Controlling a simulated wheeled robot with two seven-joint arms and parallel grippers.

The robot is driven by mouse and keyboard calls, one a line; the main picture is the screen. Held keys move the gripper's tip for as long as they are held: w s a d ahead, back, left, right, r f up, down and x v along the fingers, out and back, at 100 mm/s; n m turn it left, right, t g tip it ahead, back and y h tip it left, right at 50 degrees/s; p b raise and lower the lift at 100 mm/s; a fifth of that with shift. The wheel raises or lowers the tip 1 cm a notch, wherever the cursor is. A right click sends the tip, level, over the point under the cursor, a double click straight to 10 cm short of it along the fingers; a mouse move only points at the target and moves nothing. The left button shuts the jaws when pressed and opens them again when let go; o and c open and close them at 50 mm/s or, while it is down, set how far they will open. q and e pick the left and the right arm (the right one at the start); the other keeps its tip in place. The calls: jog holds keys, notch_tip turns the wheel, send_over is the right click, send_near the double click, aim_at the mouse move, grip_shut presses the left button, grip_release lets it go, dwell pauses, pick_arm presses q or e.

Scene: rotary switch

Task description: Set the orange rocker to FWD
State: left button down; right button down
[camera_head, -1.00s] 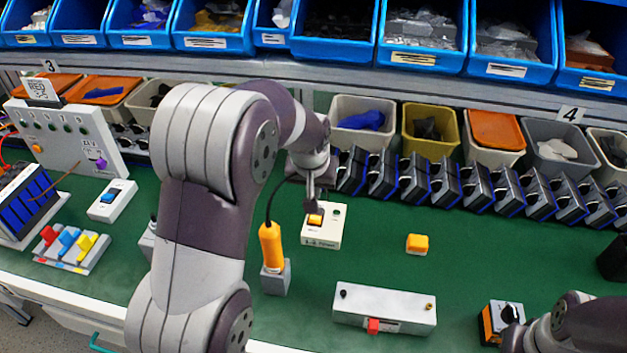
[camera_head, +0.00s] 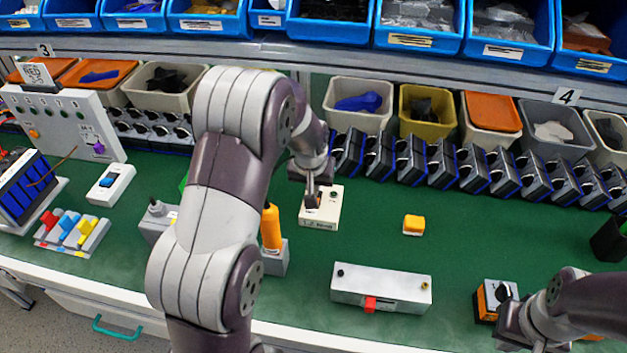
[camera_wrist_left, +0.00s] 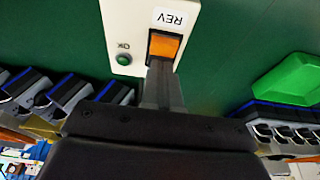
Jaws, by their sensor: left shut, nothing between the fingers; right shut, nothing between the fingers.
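The orange rocker (camera_wrist_left: 165,47) sits on a small cream-white box, with a REV label (camera_wrist_left: 174,20) beside it and a green OK button (camera_wrist_left: 123,59) on the same face. In the head view the box (camera_head: 328,217) stands on the green mat, and the fingers largely cover the rocker. My left gripper (camera_head: 313,198) is shut, pointing down over the rocker; its fingertips (camera_wrist_left: 162,68) overlap the rocker's edge opposite REV. Whether they touch is unclear. No FWD marking is visible. My right gripper (camera_head: 507,325) is shut at the lower right, beside an orange-and-black switch box (camera_head: 485,300).
An orange-handled tool in a grey holder (camera_head: 272,235) stands close to my left arm. A grey box with a red switch (camera_head: 380,288) and a yellow block (camera_head: 413,224) lie to the right. Black switch units (camera_head: 440,165) line the back. Open mat lies between.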

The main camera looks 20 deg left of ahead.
pick_arm(q)
jog(key=shift+s+f, duration=0.15)
jog(key=shift+s, duration=0.1)
pick_arm(e)
jog(key=shift+f, duration=0.15)
pick_arm(q)
jog(key=shift+s+d, duration=0.15)
jog(key=shift+s, duration=0.4)
